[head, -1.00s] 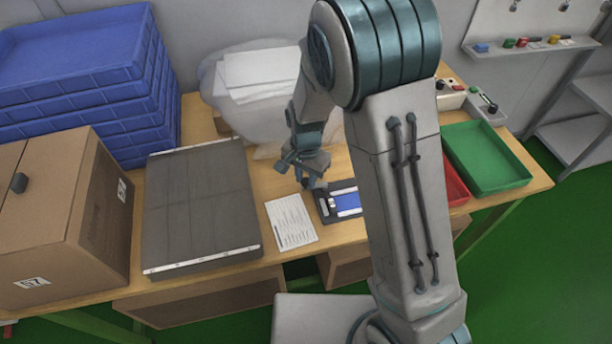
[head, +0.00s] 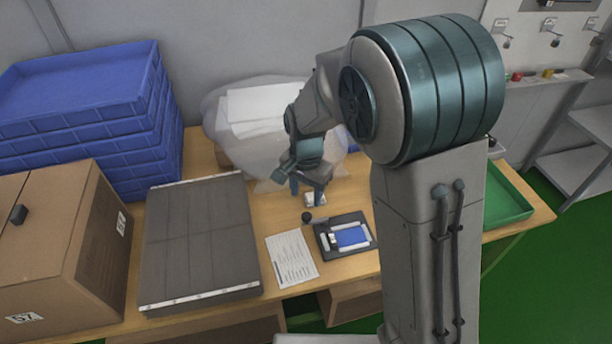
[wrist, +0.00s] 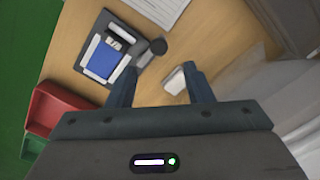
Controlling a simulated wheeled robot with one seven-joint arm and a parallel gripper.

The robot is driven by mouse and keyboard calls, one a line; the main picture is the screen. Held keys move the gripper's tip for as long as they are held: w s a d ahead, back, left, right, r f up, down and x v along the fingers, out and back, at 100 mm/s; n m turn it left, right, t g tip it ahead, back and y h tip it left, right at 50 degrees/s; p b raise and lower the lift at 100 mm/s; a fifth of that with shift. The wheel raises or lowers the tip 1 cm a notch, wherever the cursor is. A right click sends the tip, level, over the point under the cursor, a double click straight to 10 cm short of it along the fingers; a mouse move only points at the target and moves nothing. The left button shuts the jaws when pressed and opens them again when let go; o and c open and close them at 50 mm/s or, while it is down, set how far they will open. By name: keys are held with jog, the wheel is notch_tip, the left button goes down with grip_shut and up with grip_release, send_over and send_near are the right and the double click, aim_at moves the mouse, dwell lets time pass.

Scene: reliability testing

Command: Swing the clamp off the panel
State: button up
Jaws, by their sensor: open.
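The blue panel (head: 352,236) lies in a dark flat fixture (head: 325,249) on the wooden table; it also shows in the wrist view (wrist: 103,60). The clamp (head: 307,216) has a dark round knob and a short grey bar at the fixture's back left corner. In the wrist view the clamp's knob (wrist: 158,47) sits outside the fixture's edge, clear of the blue panel. My gripper (head: 308,192) is behind the clamp, apart from it. In the wrist view my gripper (wrist: 161,87) has its fingers spread, with nothing held.
A small white block (wrist: 174,81) is on the table just beyond the fingertips. A printed sheet (head: 291,258) lies left of the fixture. A grey slab (head: 200,235), carton (head: 60,245), blue crates (head: 80,90), plastic bag (head: 225,125) and green tray (head: 508,200) stand around.

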notch_tip(320, 180, up, 6)
dwell(0.4)
